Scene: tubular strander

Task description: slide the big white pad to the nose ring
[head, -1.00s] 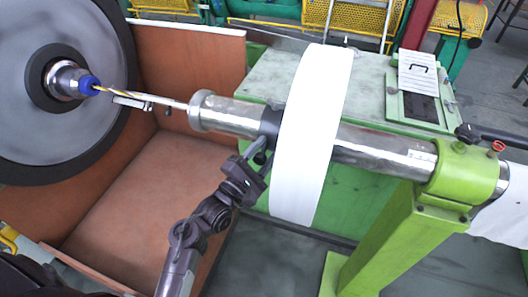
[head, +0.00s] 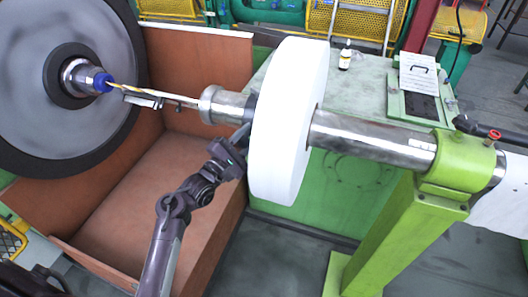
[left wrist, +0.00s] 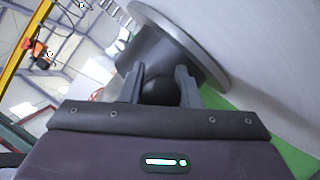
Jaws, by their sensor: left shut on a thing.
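The big white pad (head: 283,130) is a thick disc around a horizontal steel shaft (head: 375,143), with a dark hub on its left face. A steel ring (head: 214,104), which looks like the nose ring, is at the shaft's left end. A short stretch of shaft shows between it and the hub. My left gripper (head: 243,137) is at the pad's left face, below the shaft. In the left wrist view its fingers (left wrist: 161,80) are shut on a round black knob (left wrist: 160,93) beside the grey hub (left wrist: 165,50). My right gripper is out of view.
A grey wheel (head: 62,80) with a blue chuck (head: 103,82) and a thin rod stands at left above a brown open box (head: 150,190). A green post (head: 400,225) holds the shaft at right. A small bottle (head: 345,58) stands on the green cabinet (head: 372,80).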

